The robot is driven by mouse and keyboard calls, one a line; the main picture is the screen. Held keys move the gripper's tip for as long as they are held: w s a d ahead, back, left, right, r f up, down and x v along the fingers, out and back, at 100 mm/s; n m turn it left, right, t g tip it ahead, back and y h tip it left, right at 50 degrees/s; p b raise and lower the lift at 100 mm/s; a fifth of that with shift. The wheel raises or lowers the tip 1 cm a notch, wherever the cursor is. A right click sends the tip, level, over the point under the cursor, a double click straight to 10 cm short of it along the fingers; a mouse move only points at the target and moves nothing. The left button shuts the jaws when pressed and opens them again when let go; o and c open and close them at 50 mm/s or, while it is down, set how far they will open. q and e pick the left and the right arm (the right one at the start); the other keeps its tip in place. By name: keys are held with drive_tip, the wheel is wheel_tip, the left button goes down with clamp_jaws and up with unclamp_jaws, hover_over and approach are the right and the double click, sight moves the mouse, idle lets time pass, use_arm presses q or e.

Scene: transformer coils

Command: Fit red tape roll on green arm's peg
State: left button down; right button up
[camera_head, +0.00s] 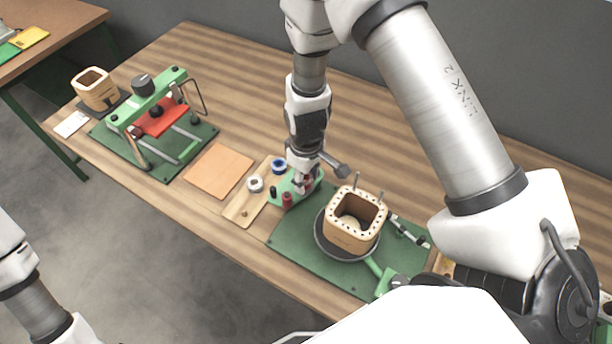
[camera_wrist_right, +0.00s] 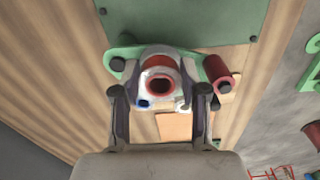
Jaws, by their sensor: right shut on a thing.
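My right gripper (camera_head: 304,186) reaches down over the green arm (camera_head: 283,189) at the left edge of the green base plate. In the right wrist view, its fingers (camera_wrist_right: 160,80) are shut on a red tape roll (camera_wrist_right: 159,63), which lies over the green arm (camera_wrist_right: 128,55). The fingers hide the peg below, so I cannot tell whether the roll is around it. Another red roll (camera_head: 287,200) stands on the arm's near end and also shows in the right wrist view (camera_wrist_right: 218,68). My left gripper is out of view.
A wooden board (camera_head: 240,212) holds a white roll (camera_head: 255,184) and a blue roll (camera_head: 279,165). A square wooden coil form (camera_head: 350,236) stands right of my gripper. A green-framed fixture (camera_head: 150,108) stands farther left. An orange-brown sheet (camera_head: 219,170) lies between.

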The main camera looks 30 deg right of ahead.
drive_tip(key=shift+f, duration=0.1)
drive_tip(key=shift+f+b, duration=0.45)
drive_tip(key=o, duration=1)
drive_tip(key=shift+c, duration=0.2)
drive_tip(key=shift+o, duration=0.3)
drive_tip(key=o, duration=0.3)
drive_tip(key=shift+d, duration=0.1)
